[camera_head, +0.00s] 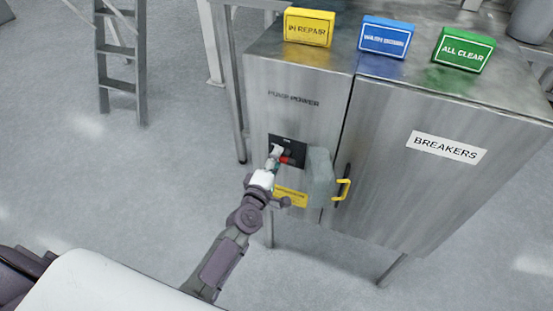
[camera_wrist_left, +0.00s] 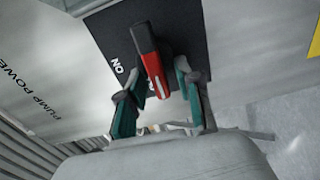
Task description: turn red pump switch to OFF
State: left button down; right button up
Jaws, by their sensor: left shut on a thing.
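The red pump switch (camera_head: 286,159) is on a black plate (camera_head: 296,146) on the front of the steel cabinet marked PUMP POWER. In the left wrist view the switch (camera_wrist_left: 152,66) is a red lever with a dark end and a white mark, and it lies between the two fingers. The word ON shows on the black plate (camera_wrist_left: 189,25) beside the lever; an OFF label cannot be made out. My left gripper (camera_head: 275,160) is at the plate, shut on the switch, and partly hides it in the head view. My right gripper is not in view.
A grey box (camera_head: 320,175) sticks out just right of the switch, with a yellow label (camera_head: 291,196) below the plate. The BREAKERS door (camera_head: 430,185) has a yellow handle (camera_head: 342,189). Yellow, blue and green sign blocks stand on top.

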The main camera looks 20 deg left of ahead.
pick_arm(q)
jog(key=shift+f, duration=0.1)
dwell(0.3)
jog(key=c, duration=0.8)
grip_release()
jog(key=shift+s, duration=0.15)
jog(key=s, duration=1.1)
jog(key=shift+s+a, duration=0.2)
jog(key=shift+s, duration=0.2)
